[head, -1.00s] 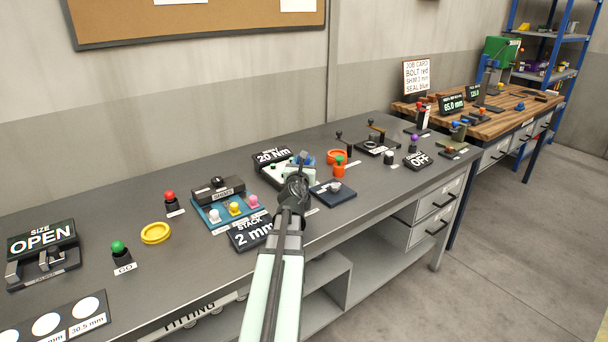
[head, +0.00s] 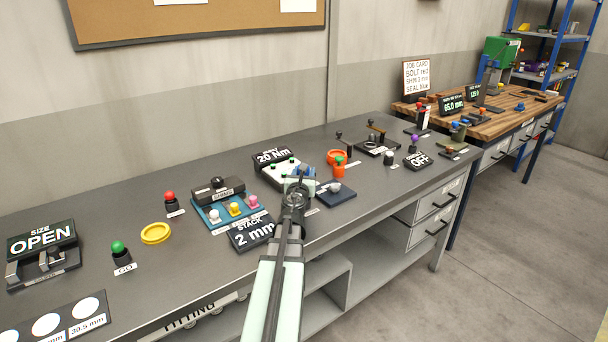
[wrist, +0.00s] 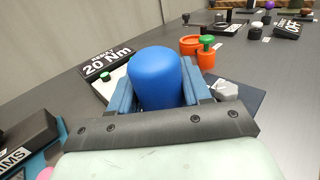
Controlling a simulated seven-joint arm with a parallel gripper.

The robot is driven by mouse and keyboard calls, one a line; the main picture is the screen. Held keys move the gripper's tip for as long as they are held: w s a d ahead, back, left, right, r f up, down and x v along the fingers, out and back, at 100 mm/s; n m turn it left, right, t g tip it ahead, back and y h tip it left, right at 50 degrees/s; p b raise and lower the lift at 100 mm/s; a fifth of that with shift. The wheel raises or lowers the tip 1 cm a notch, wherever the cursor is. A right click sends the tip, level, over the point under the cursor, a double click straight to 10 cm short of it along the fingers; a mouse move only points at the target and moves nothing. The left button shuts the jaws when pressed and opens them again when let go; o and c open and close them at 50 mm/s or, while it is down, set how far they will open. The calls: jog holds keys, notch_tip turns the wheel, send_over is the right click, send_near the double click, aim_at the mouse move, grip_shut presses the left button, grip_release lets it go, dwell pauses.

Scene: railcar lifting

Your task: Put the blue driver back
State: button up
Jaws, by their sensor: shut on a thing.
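The blue driver (wrist: 155,78) stands up between my gripper's two blue fingers (wrist: 157,92) in the wrist view, and the fingers are shut on it. Its lower end is hidden by my gripper. I cannot tell whether the driver touches anything below.
A "20 Nm" sign (head: 272,156) stands behind the pale block. A dark pad with a grey nut-like piece (head: 335,187) lies to the right, with an orange holder (head: 337,157) behind it. A "2 mm" sign (head: 252,235) and blue tray (head: 215,222) lie left.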

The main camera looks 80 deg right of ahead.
jog(key=shift+f, duration=0.1)
dwell(0.3)
jog(key=o, duration=1.1)
jog(key=shift+c, duration=0.2)
jog(key=a, duration=0.7)
jog(key=shift+a, duration=0.25)
jog(key=shift+w, duration=0.1)
